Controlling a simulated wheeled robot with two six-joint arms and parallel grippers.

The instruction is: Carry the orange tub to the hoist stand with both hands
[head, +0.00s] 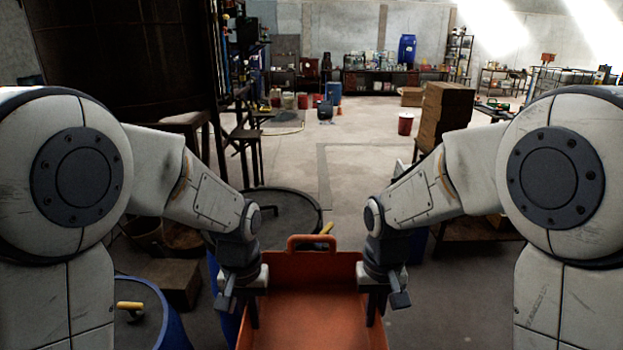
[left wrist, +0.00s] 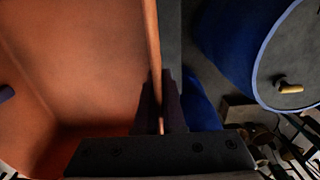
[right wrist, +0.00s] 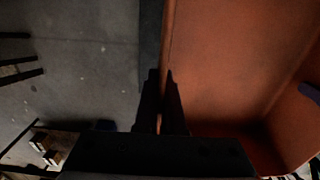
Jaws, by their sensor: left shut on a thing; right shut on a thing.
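The orange tub (head: 312,312) is in front of me at the bottom middle of the head view, with a raised handle at its far end. Its inside looks empty where it shows; its near end is cut off. My left gripper (head: 243,305) is shut on the tub's left wall, and the wall runs between its fingers in the left wrist view (left wrist: 160,108). My right gripper (head: 371,305) is shut on the right wall, also in the right wrist view (right wrist: 160,85). I cannot make out the hoist stand for certain.
Blue drums with dark lids stand close on the left, one (head: 170,325) at the bottom and one (head: 280,212) beyond the tub's far left. Stacked brown boxes (head: 441,118) stand to the right. Open floor (head: 350,170) stretches ahead, with a red bucket (head: 405,124) farther off.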

